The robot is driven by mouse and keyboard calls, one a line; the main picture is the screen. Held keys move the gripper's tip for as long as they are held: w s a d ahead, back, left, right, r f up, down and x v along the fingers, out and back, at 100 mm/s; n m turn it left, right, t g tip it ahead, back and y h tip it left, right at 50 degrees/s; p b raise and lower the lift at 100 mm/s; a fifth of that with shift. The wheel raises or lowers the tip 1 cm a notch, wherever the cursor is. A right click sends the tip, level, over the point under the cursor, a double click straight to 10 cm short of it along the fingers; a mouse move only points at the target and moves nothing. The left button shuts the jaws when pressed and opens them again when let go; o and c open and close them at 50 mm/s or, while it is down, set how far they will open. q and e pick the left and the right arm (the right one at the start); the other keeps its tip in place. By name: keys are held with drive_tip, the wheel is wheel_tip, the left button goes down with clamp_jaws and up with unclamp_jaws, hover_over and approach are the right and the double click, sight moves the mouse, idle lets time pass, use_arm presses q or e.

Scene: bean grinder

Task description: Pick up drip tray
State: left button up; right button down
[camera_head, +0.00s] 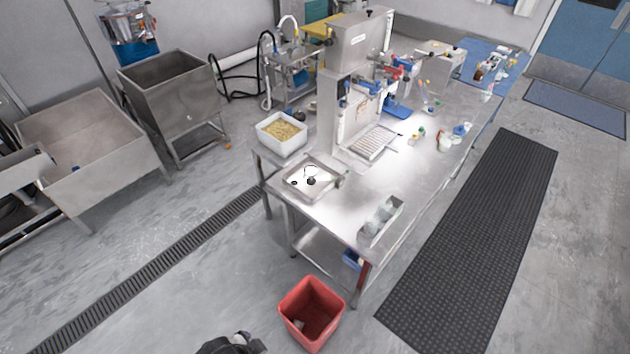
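The drip tray (371,144) is a silver slatted tray lying flat on the metal table. It is at the foot of the tall steel bean grinder (350,60), on its front right side. Nothing is seen on the tray. Neither of my grippers can be made out; only a dark piece at the bottom edge, which may be part of my own body, shows far from the tray.
Small coloured items lie right of the tray. A red bin (311,312) stands on the floor. A black mat (480,240) runs along the table's right.

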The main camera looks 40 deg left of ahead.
use_arm(q)
drive_tip(key=c, duration=1.2)
drive_tip(key=shift+c, duration=0.2)
